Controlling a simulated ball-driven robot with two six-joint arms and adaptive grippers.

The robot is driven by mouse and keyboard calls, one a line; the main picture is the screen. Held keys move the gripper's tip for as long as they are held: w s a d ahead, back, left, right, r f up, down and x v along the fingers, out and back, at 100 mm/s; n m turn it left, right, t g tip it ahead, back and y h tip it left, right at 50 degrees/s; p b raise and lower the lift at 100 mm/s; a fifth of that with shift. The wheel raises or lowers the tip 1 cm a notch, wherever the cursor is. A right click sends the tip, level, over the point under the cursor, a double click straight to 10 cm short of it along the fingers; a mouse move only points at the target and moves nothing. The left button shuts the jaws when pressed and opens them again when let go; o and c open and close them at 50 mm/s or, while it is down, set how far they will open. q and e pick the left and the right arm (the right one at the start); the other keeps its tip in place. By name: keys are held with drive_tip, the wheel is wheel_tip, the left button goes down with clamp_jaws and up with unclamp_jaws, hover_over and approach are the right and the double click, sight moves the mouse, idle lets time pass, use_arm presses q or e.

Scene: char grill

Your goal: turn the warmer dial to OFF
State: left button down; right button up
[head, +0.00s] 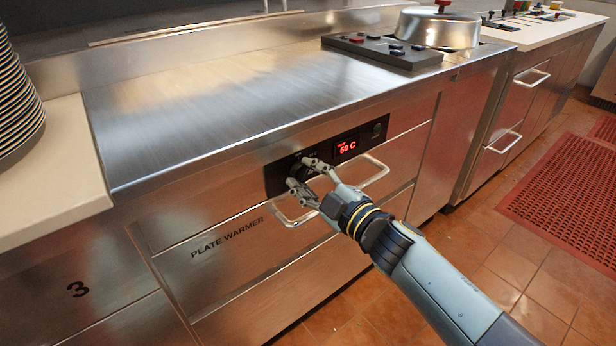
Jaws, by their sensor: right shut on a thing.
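The warmer dial (298,170) is a dark knob on the left part of a black control panel (374,131) on the front of the plate warmer. My right gripper (301,173) is shut on the dial, with one finger above it and one below. The fingers hide most of the dial and its markings, so I cannot read its setting. A red display (347,147) on the panel reads 60 C. My left gripper is not in view.
A curved drawer handle (374,172) sticks out just below the panel, close to my right gripper. A dark block with buttons (385,50) and a domed lid (438,28) stand at the back. Stacked plates (18,100) stand at left.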

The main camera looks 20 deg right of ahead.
drive_tip(key=n+b, duration=0.1)
drive_tip(key=n, duration=0.6)
drive_tip(key=shift+f, duration=0.2)
idle(0.4)
drive_tip(key=o, duration=1.1)
drive_tip(key=shift+s, duration=0.1)
drive_tip(key=v, duration=1.2)
drive_tip(key=shift+r, duration=0.1)
